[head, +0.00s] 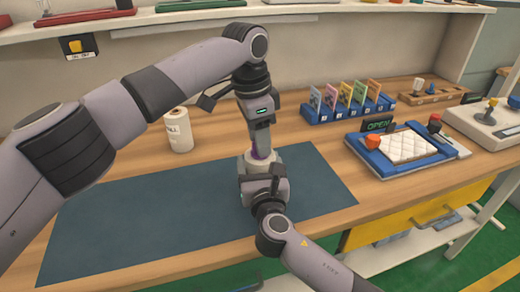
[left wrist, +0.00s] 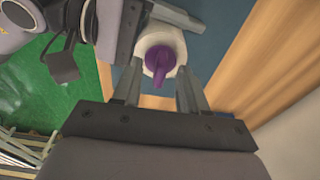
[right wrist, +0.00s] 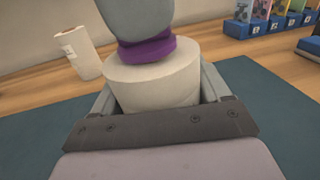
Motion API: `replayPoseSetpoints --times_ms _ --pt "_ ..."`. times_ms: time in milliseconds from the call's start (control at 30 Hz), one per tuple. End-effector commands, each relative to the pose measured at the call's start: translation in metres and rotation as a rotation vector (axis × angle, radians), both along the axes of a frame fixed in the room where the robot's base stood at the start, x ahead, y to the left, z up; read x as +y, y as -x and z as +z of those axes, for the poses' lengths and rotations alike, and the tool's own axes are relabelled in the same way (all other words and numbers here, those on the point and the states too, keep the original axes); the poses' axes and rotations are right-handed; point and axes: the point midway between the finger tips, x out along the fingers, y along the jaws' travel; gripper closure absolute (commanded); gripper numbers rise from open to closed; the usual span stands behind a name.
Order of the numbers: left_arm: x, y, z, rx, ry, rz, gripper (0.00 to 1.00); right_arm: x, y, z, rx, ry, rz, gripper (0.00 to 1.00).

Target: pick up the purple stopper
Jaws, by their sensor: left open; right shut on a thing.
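The purple stopper (head: 257,155) sits in the top of a round white container (right wrist: 150,85). In the left wrist view the stopper (left wrist: 161,58) shows its raised purple grip, between the fingers of my left gripper (left wrist: 160,82). That gripper is open and points down at the stopper from above. My right gripper (right wrist: 158,95) is shut on the white container, with one finger on each side. In the right wrist view a grey shape hides the stopper's top, and only a purple band (right wrist: 146,50) shows. In the head view the arms hide most of the container.
A dark blue mat (head: 150,220) covers the front of the wooden table. A blue rack of coloured cards (head: 345,103) and a blue tray with a quilted white pad (head: 405,147) are to the right.

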Motion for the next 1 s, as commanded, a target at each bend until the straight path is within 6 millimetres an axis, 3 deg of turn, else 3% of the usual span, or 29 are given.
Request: replayPoseSetpoints --times_ms 167,233,300,333,733,1000 --pt "0.0 0.0 -0.001 0.0 0.0 0.0 0.57 0.0 0.0 -0.001 0.001 0.0 0.0 0.68" --pt "0.0 0.0 -0.001 0.0 0.0 0.0 0.74 0.0 0.0 -0.001 0.001 0.0 0.0 0.68" --pt "0.0 0.0 -0.001 0.0 0.0 0.0 0.96 0.0 0.0 -0.001 0.001 0.0 0.0 0.68" --pt "0.0 0.0 0.0 0.0 0.0 0.0 1.0 0.0 0.0 -0.001 0.001 0.0 0.0 0.68" --pt "0.0 0.0 0.007 -0.002 0.0 0.0 1.0 0.0 0.0 0.0 0.001 0.0 0.0 0.68" --pt "-0.001 0.0 0.06 -0.003 0.001 0.001 1.0 0.0 0.0 -0.001 0.001 0.0 0.0 0.68"
